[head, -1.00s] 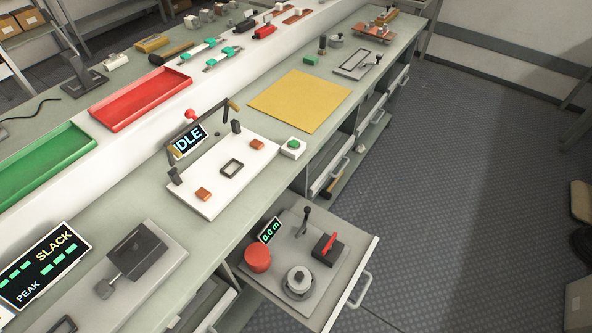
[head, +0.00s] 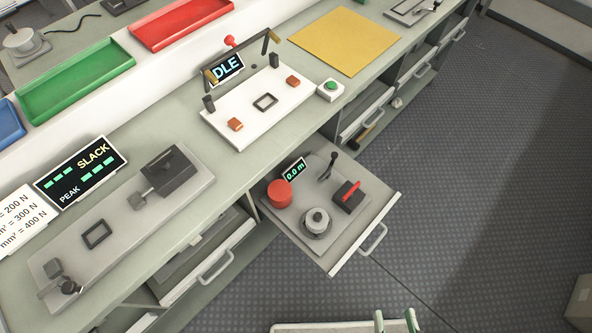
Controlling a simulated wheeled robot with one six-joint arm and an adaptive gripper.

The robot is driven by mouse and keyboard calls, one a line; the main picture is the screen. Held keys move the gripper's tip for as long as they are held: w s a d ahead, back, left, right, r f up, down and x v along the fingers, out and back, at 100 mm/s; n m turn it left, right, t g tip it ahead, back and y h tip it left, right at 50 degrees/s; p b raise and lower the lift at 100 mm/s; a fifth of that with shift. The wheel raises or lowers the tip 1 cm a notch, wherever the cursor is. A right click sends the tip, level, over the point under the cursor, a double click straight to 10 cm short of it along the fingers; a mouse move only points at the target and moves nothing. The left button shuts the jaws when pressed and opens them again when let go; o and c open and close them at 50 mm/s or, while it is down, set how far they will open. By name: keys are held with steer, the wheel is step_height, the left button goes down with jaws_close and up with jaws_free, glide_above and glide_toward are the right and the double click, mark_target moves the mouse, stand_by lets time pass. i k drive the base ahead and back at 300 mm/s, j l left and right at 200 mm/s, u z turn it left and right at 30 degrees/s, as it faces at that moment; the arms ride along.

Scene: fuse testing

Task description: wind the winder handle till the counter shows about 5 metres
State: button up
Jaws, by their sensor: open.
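The winder sits on a grey plate in a pulled-out drawer below the bench. Its counter (head: 295,170) reads 0.0 m in green. A red cylinder (head: 280,194) stands at its left. A grey round part with a knob on top (head: 317,221) is at the front. A dark upright stick with a thicker top (head: 332,162) stands at the back, and a black block with a red lever (head: 348,195) is at the right. I cannot tell for sure which part is the winder handle. My gripper is not in view.
The open drawer (head: 366,236) juts out over the dark floor. On the bench above are a white test board (head: 258,130) with a partly covered display reading "DLE", a green button box (head: 330,90), and a grey rig with a SLACK display (head: 81,175).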

mark_target(350, 194)
steer(key=i+l+z, duration=0.25)
steer(key=l, duration=0.15)
steer(key=i+l+z, duration=0.2)
steer(key=i+l, duration=0.35)
steer(key=i+l+u, duration=0.15)
steer(key=u, duration=0.3)
steer(key=i+l+u, duration=0.15)
steer(key=u, duration=0.3)
steer(key=i+l+u, duration=0.1)
steer(key=l+u, duration=0.15)
steer(key=u, duration=0.2)
steer(key=i+l+u, duration=0.1)
steer(key=u, duration=0.2)
steer(key=i+l+u, duration=0.1)
steer(key=l+u, duration=0.2)
steer(key=j+u, duration=0.1)
steer(key=j, duration=1.05)
steer(key=k, duration=0.05)
